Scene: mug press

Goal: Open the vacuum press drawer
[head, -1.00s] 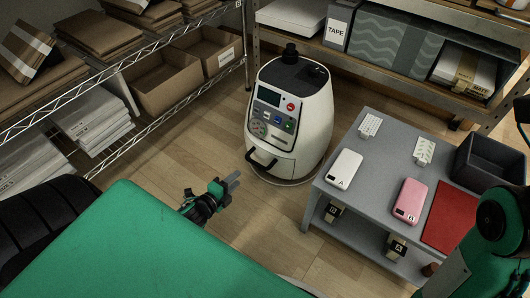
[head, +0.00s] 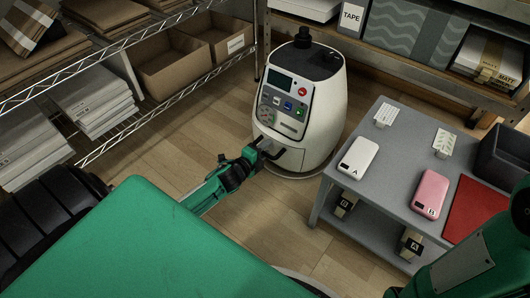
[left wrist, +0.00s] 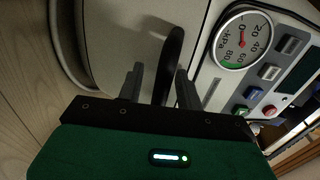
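The vacuum press (head: 325,115) is a white rounded machine standing on the floor, with a display, buttons and a gauge on its front. Its drawer front looks flush with the body. A black drawer handle (head: 271,152) sticks out low on the front; it also shows in the left wrist view (left wrist: 175,48). My left gripper (head: 262,146) is at the handle. In the left wrist view the fingers of my left gripper (left wrist: 158,85) are apart, with the handle between them. I cannot tell whether either finger touches it. My right gripper is out of view.
A grey table (head: 400,150) stands right of the press with a white press A (head: 358,155), a pink press B (head: 430,193), a red mat (head: 470,208) and a dark bin (head: 505,155). Shelves (head: 140,35) line the left and back. Floor before the press is clear.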

